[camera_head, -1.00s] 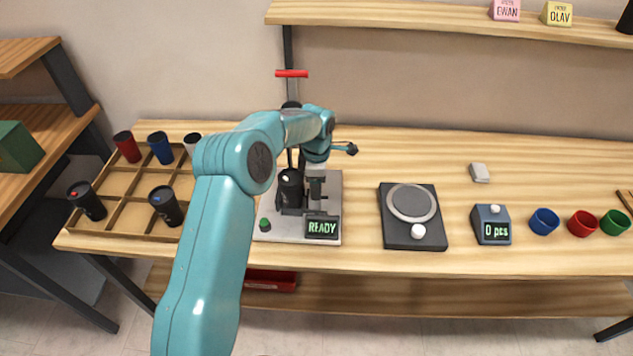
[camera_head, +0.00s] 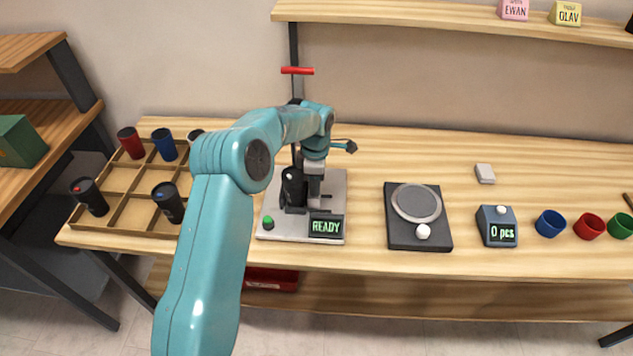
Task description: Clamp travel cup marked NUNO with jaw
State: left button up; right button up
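A black travel cup (camera_head: 292,188) stands upright in the laser marker (camera_head: 335,205), at the jaw behind the display reading READY (camera_head: 326,227). No name is legible on it, and I cannot tell whether the jaw touches it. A green button (camera_head: 268,222) sits at the marker's front left. My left arm reaches over the marker; its gripper (camera_head: 314,178) points down just right of the cup. Its fingertips are too small and overlapped to tell open from shut. My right gripper is out of view.
A wooden tray (camera_head: 118,206) at left holds several cups, including a red one (camera_head: 131,143) and a blue one (camera_head: 164,145). A scale (camera_head: 418,234), a counter (camera_head: 497,226) and coloured bowls (camera_head: 550,223) stand at right. Bench in front of the marker is narrow.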

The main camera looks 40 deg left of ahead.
pick_arm(q)
jog(key=shift+o, duration=0.7)
jog(key=shift+w+d, duration=0.1)
jog(key=shift+r, duration=0.35)
notch_tip(320, 180, up, 16)
jog(key=shift+f, duration=0.15)
